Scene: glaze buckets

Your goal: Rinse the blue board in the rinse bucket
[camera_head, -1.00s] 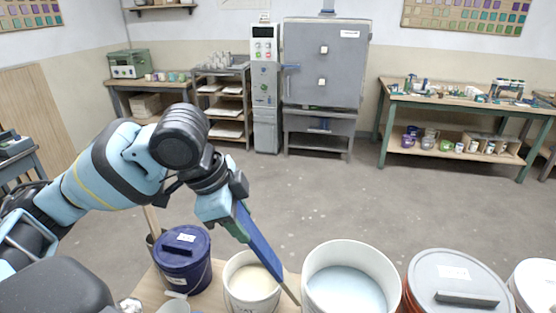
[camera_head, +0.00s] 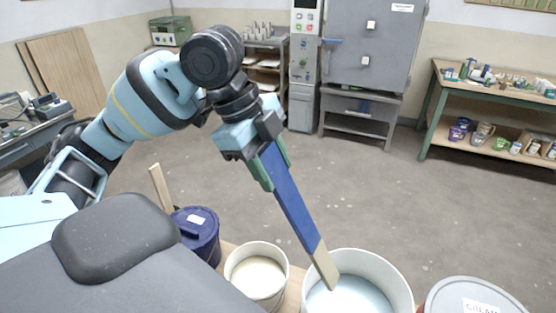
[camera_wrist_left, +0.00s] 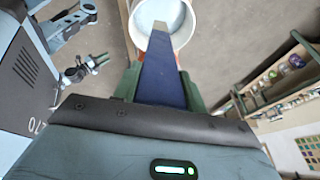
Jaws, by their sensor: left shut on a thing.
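My left gripper (camera_head: 268,172) is shut on the upper end of the blue board (camera_head: 290,205). The board slants down to the right and ends in a bare beige tip. In the left wrist view the board (camera_wrist_left: 163,75) runs away from the green fingers (camera_wrist_left: 160,88). The rinse bucket (camera_head: 398,275) is white and holds pale bluish liquid. The board's tip overlaps its left part in the head view, and I cannot tell whether it touches the liquid. The bucket (camera_wrist_left: 197,20) also shows beyond the tip in the wrist view.
A white bucket of cream liquid (camera_head: 257,277) stands left of the rinse bucket. A dark blue lidded bucket (camera_head: 198,237) is farther left. A grey-lidded bucket (camera_head: 475,299) stands to the right. The floor behind is clear up to the kiln (camera_head: 372,45) and workbench (camera_head: 490,85).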

